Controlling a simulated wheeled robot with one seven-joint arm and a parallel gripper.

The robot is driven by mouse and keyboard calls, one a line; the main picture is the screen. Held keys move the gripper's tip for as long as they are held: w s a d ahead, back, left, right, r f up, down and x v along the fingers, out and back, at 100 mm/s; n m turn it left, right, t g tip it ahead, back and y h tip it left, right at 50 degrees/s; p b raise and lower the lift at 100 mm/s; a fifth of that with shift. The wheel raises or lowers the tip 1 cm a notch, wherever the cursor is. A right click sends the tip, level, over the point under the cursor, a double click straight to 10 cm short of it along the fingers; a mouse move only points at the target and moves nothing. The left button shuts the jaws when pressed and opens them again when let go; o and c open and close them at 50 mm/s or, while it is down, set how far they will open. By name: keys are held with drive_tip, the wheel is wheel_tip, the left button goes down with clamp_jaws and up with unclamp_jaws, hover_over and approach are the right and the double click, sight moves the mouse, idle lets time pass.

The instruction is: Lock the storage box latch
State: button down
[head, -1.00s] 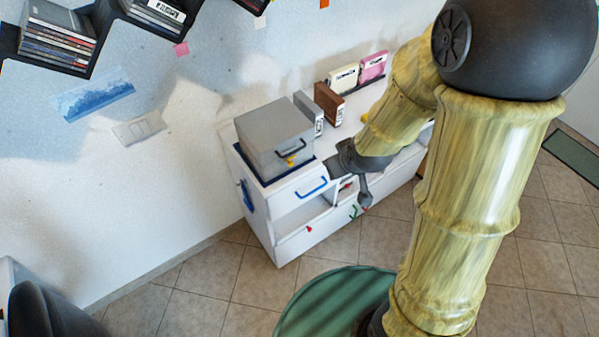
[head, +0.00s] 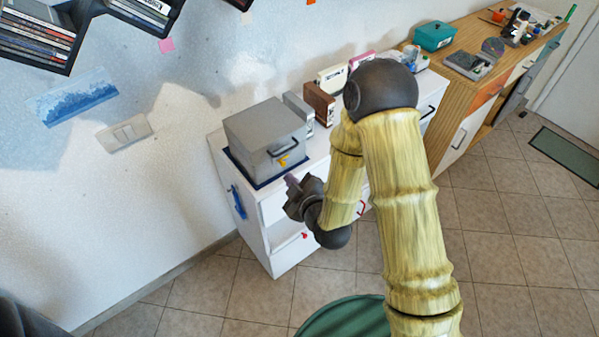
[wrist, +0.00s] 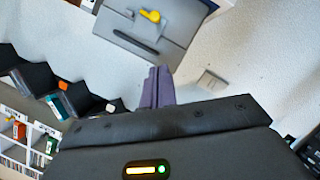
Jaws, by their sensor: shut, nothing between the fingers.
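The grey storage box (head: 250,128) stands closed on a dark blue mat at the left end of the white cabinet. Its front has a dark handle (head: 287,147) and, below it, a small yellow latch (head: 283,161). In the wrist view the box (wrist: 178,28) appears upside down at the top, with the yellow latch (wrist: 150,15) above the dark handle (wrist: 136,43). My gripper (head: 291,181) is shut and empty, in front of and below the box front, apart from the latch. Its fingers (wrist: 158,72) point toward the box in the wrist view.
The white cabinet (head: 283,257) has drawers and an open compartment. A grey binder (head: 298,108) and a brown box (head: 320,103) stand right of the storage box. A wooden desk (head: 470,95) is at the right. Dark shelves (head: 88,30) hang at the upper left.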

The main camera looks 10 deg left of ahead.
drive_tip(key=shift+s+a+f+n+t+y+b, duration=0.2)
drive_tip(key=shift+s+a+f+n+y, duration=0.1)
drive_tip(key=shift+s, duration=0.2)
drive_tip(key=shift+s+a+f+n+t+y+b, duration=0.1)
drive_tip(key=shift+s+a+f+n+t+y, duration=0.15)
drive_tip(key=shift+s, duration=0.2)
drive_tip(key=shift+w+d, duration=0.15)
drive_tip(key=shift+d, duration=0.1)
drive_tip(key=w+a+f+p, duration=0.1)
drive_tip(key=w, duration=0.2)
drive_tip(key=w+a+f+p, duration=0.1)
drive_tip(key=w+f+p, duration=0.1)
drive_tip(key=w, duration=0.1)
drive_tip(key=w+a+f+p, duration=0.1)
drive_tip(key=w+a+p, duration=0.1)
drive_tip(key=w, duration=0.1)
drive_tip(key=shift+w+f, duration=0.3)
drive_tip(key=shift+w, duration=0.1)
